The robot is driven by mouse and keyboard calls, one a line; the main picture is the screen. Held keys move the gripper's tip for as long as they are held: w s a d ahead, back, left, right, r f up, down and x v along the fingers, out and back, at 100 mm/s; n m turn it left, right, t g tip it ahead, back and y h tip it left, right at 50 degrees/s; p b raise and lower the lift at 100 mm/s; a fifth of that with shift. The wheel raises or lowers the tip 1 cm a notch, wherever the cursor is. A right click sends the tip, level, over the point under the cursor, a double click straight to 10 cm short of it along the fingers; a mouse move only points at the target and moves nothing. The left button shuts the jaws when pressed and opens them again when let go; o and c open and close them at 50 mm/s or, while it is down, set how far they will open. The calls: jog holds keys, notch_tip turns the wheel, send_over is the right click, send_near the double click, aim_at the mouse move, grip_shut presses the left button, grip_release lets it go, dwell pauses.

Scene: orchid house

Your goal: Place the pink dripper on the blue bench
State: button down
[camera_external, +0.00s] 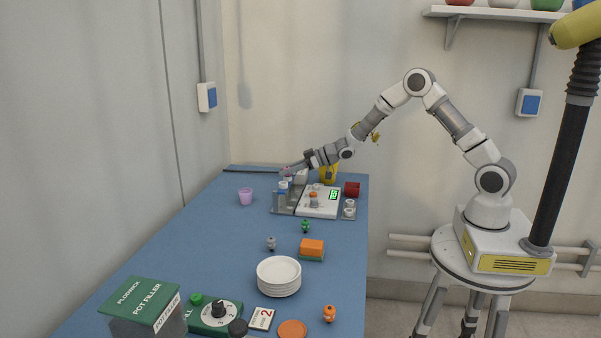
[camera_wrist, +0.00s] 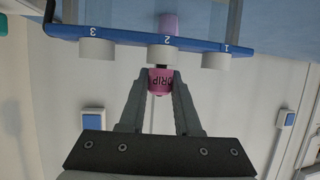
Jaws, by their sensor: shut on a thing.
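A pink cup (camera_external: 245,196) stands left of the bottles. White plates (camera_external: 279,276) and several small figures stand nearer. The bench's left middle is clear.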

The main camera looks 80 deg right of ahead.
jog(key=shift+f, duration=0.15)
jog(key=shift+f, duration=0.1)
jog(key=c, duration=0.6)
grip_release()
jog(key=shift+b, duration=0.35)
jog(key=p+v, duration=0.2)
jog(key=v, duration=1.4)
jog(key=shift+o, duration=0.4)
jog(key=shift+v, duration=0.75)
